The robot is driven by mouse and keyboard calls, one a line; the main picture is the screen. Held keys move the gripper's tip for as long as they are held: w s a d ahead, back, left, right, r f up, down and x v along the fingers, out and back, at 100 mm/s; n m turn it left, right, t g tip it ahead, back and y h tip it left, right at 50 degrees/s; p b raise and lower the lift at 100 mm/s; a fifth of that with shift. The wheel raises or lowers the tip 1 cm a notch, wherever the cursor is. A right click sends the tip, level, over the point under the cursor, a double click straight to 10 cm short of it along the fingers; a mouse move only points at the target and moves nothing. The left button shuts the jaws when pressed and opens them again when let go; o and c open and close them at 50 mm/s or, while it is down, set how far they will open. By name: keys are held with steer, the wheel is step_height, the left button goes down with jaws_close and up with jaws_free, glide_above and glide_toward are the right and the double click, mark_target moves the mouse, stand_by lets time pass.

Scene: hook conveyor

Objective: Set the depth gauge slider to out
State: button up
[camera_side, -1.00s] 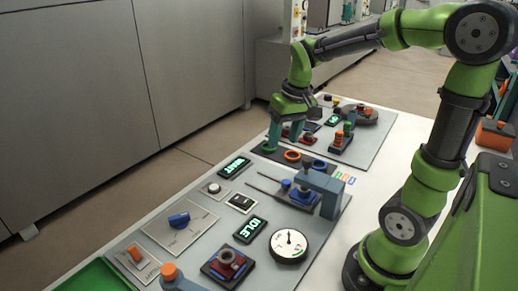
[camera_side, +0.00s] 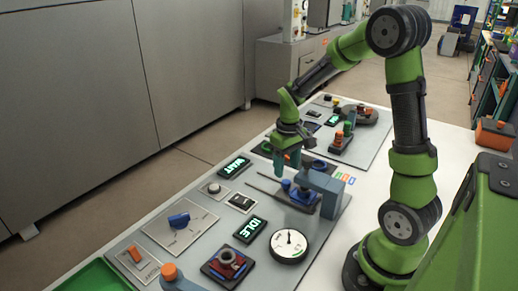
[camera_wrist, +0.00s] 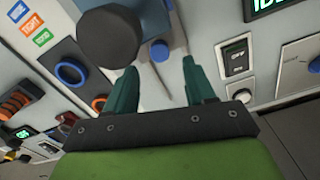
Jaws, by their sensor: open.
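The depth gauge looks to be the grey-blue block fixture (camera_side: 319,187) with thin rods and small blue parts on the grey panel. A blue knob (camera_side: 286,184) sits at its left side, close to a thin rod. In the wrist view a blue round knob (camera_wrist: 160,50) shows between and beyond my fingertips. I cannot read any slider marking. My gripper (camera_side: 288,160) is above the left part of the fixture, fingers pointing down. In the wrist view my gripper (camera_wrist: 160,70) is open and empty, with the knob apart from both fingers.
A dark round part (camera_wrist: 107,37) stands close to my left finger in the wrist view. A white dial (camera_side: 289,246), an IDLE display (camera_side: 251,230) and a blue rotary knob (camera_side: 179,220) lie nearer the side camera. Coloured rings and a second panel are behind.

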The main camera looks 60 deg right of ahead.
mark_target(285, 181)
steer(key=shift+f, duration=2.4)
jaws_close()
